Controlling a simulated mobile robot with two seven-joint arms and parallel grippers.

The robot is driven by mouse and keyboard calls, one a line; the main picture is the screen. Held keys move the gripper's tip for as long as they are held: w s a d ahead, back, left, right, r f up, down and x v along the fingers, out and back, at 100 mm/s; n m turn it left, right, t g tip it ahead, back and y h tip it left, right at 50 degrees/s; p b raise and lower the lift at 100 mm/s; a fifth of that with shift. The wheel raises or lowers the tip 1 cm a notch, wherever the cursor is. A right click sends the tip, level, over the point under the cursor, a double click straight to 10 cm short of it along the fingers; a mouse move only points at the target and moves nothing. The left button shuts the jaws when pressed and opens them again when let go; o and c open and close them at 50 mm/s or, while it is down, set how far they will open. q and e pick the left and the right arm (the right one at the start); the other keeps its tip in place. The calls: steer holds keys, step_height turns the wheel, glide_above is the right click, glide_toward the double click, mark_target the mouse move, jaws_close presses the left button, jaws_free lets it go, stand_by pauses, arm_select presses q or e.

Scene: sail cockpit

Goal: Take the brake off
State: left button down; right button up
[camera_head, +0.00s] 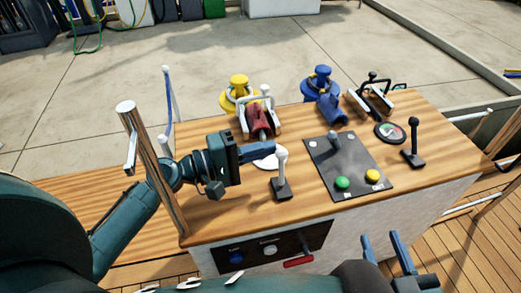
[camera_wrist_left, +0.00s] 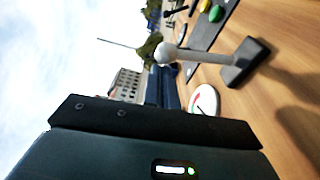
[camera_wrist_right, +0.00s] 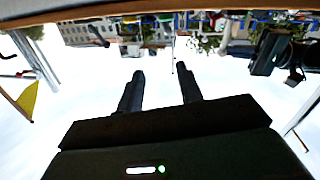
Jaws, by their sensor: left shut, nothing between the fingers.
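A lever with a grey-white knob (camera_head: 281,172) stands upright on a dark base on the wooden console top (camera_head: 225,208). It also shows in the left wrist view (camera_wrist_left: 205,58). My left gripper (camera_head: 268,150) is shut and empty, just left of and behind that knob, apparently not touching it. A black lever (camera_head: 413,143) stands at the console's right, and a grey one (camera_head: 334,138) on the dark panel. I cannot tell which control is the brake. My right gripper (camera_head: 386,247) is open and empty in front of the console; its spread fingers show in the right wrist view (camera_wrist_right: 160,85).
A white dial (camera_head: 265,162) lies partly behind my left gripper. Yellow (camera_head: 238,88) and blue (camera_head: 320,80) winches, and red (camera_head: 258,122) and black (camera_head: 372,92) clutches stand at the back. Green and yellow buttons sit on the panel.

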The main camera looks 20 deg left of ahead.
arm_select(q)
steer(key=shift+s+d+m, duration=0.1)
steer(key=shift+s+m, duration=0.1)
steer(key=shift+m, duration=0.1)
arm_select(e)
steer(key=shift+a, duration=0.1)
arm_select(q)
steer(key=shift+r, duration=0.1)
step_height(320, 180, up, 10)
steer(key=p, duration=0.4)
steer(key=shift+p, duration=0.4)
arm_select(e)
steer(key=shift+s+d+m+g+h, duration=0.3)
steer(key=shift+s+m+g+h, duration=0.1)
steer(key=shift+g, duration=0.45)
steer(key=shift+s+d+m+g+h, duration=0.3)
steer(key=shift+g+h, duration=0.1)
steer(key=shift+g, duration=0.45)
steer(key=shift+w, duration=0.1)
